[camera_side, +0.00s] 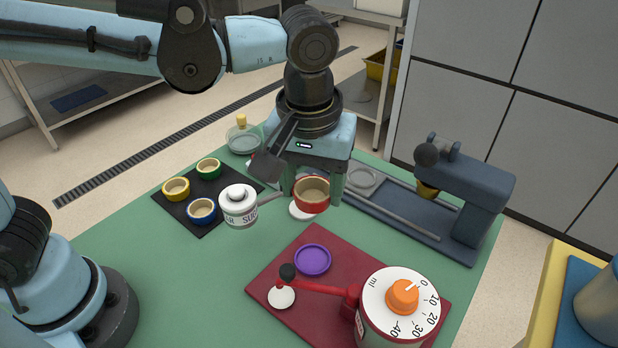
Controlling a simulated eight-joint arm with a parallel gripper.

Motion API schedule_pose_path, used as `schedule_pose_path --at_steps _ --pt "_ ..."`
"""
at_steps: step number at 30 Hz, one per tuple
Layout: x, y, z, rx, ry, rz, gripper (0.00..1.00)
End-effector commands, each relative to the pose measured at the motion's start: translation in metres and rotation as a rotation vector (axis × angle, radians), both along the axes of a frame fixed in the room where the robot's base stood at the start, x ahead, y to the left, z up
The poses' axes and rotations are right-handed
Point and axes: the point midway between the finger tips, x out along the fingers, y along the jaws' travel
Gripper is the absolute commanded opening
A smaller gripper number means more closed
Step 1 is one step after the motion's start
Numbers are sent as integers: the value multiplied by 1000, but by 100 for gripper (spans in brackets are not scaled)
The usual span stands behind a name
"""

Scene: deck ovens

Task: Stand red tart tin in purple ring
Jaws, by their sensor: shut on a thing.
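The red tart tin (311,195) is a small round tin with a pale inside. My gripper (318,182) points down and is shut on it, holding it above the green table. The tin looks roughly upright, with its open side showing. The purple ring (313,260) lies flat and empty on a dark red board, below the tin in the picture. The tin is apart from the ring. Part of the gripper's fingers is hidden behind the tin.
The dark red board (265,288) also bears a white dial device (375,318) with a red arm near the ring. A white sugar pot (238,205) stands left of the tin. A black mat (172,215) holds yellow, green and blue tins. A blue-grey press (470,195) stands right.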

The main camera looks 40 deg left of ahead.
Motion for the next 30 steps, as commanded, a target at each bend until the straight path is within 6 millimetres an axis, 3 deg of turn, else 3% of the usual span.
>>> schedule_pose_path --at_steps 12,30 --pt "-1 -3 -58 0 0 -5 29" --pt "-1 -3 -105 0 0 -4 29"
